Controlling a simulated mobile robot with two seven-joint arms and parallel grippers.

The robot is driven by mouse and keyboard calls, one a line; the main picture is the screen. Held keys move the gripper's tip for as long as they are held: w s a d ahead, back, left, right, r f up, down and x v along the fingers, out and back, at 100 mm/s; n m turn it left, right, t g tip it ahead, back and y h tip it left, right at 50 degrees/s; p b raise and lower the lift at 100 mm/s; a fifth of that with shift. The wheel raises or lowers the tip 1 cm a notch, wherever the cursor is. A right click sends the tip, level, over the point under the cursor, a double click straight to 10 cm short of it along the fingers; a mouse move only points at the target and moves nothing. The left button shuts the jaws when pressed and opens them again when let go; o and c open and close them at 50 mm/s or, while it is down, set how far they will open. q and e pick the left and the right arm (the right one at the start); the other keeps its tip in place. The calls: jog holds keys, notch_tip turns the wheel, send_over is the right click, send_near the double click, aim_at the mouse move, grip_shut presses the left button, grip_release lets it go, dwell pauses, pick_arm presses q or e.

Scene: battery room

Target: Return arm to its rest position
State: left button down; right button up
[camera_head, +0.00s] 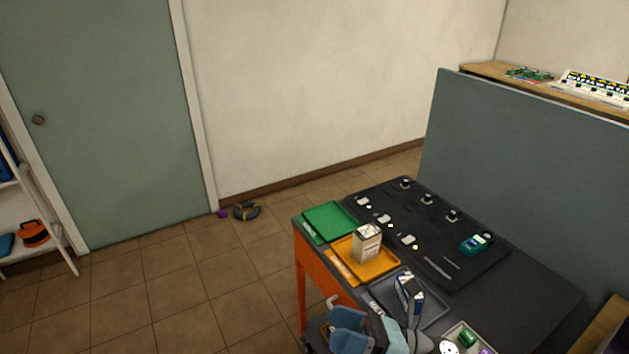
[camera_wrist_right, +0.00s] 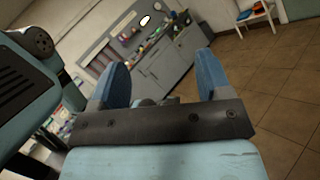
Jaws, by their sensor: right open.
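My right gripper (camera_head: 338,329) is at the bottom of the head view, just off the table's front-left edge, with its blue fingers pointing left. In the right wrist view its two blue fingers (camera_wrist_right: 164,85) stand wide apart with nothing held between them. My left gripper is not in view.
The table holds a green tray (camera_head: 329,222), an orange tray (camera_head: 384,266) with a white box (camera_head: 367,243), and a grey tray (camera_head: 436,309). A black board (camera_head: 436,232) carries small parts and a green device (camera_head: 476,244). A grey partition (camera_head: 520,150) stands behind. Floor at left is mostly clear.

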jog(key=w+d+f+m+t+h+p, duration=0.1)
jog(key=d+f+m+t+h, duration=0.4)
jog(key=m, duration=0.8)
jog(key=d+f+m+t+h+p, duration=0.1)
jog(key=d+f+m+t+h, duration=0.2)
jog(key=m+t+h, duration=0.7)
jog(key=s+d+f+m+g+h, duration=0.1)
jog(key=s+d+f+m+g, duration=0.1)
jog(key=f+m, duration=0.3)
jog(key=s+d+f+m+g, duration=0.2)
jog(key=s+f+m+g, duration=0.2)
jog(key=m, duration=0.3)
jog(key=s+d+f+m+g+h+p, duration=0.1)
jog(key=s+d+f+m+g, duration=0.2)
jog(key=s+f+m, duration=0.1)
jog(key=f+m, duration=0.1)
jog(key=m, duration=0.1)
jog(key=shift+s+f+m+h, duration=0.3)
jog(key=shift+s, duration=0.1)
